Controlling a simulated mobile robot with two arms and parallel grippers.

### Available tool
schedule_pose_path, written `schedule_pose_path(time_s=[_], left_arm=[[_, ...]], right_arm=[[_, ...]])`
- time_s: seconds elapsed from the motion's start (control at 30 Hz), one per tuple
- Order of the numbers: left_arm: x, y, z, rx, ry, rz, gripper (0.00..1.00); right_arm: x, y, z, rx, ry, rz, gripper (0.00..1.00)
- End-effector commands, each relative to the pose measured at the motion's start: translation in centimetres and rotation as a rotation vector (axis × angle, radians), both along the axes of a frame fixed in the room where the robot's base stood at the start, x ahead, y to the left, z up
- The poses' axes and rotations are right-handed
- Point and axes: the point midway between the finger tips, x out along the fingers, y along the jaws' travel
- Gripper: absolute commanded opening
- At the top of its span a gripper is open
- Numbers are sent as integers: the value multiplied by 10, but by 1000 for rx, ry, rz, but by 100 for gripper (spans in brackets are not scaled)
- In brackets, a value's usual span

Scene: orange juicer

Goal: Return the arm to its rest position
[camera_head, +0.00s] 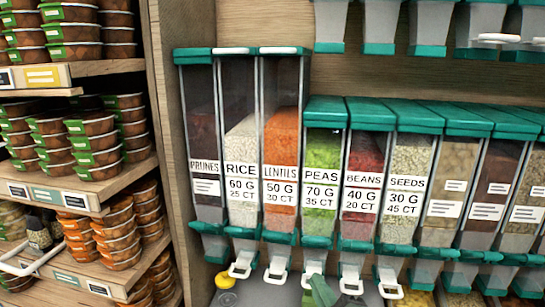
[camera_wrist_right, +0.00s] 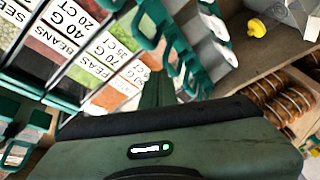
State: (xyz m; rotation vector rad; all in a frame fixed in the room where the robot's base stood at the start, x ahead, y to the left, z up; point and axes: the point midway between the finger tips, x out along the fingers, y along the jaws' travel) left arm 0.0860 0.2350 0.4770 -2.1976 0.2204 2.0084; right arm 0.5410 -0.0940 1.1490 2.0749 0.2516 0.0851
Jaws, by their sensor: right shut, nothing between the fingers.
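My right gripper (camera_head: 319,285) shows at the bottom middle of the head view, just below the peas dispenser (camera_head: 322,175). Only its green tip end is seen there; the rest of the arm is below the frame. It is shut and empty. In the right wrist view the gripper (camera_wrist_right: 156,92) shows as a narrow dark green finger shape in front of its wide green body, pointing at the dispenser row. Whether it touches a dispenser spout I cannot tell. My left gripper is in neither view.
Labelled dispensers with teal lids and white levers line the right side: lentils (camera_head: 280,160), rice (camera_head: 241,165), beans (camera_head: 365,170), seeds (camera_head: 408,175). A yellow knob-like object (camera_head: 225,280) lies below. Shelves (camera_head: 130,68) of stacked tubs fill the left behind a wooden divider (camera_head: 165,130).

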Motion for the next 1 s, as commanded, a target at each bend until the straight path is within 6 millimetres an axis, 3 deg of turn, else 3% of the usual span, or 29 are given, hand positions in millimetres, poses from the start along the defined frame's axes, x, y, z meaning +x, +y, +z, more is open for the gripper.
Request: schedule_pose_path(time_s=[0.03, 0.1, 0.2, 0.3, 0.5, 0.73, 1.0], left_arm=[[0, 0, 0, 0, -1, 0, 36], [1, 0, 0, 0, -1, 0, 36], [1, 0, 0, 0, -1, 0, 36], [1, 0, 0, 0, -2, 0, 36], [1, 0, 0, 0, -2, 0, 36], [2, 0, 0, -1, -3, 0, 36], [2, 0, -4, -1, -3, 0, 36]], right_arm=[[-13, -16, -35, 79, 135, -52, 0], [-35, -37, -79, 186, 320, -131, 0], [-76, -62, -135, 321, 558, -252, 0], [-120, -79, -175, 422, 747, -365, 0], [-195, -99, -222, 550, 1012, -551, 0], [-271, -112, -248, 639, 1235, -739, 0], [-256, -109, -328, 624, 1266, -750, 0]])
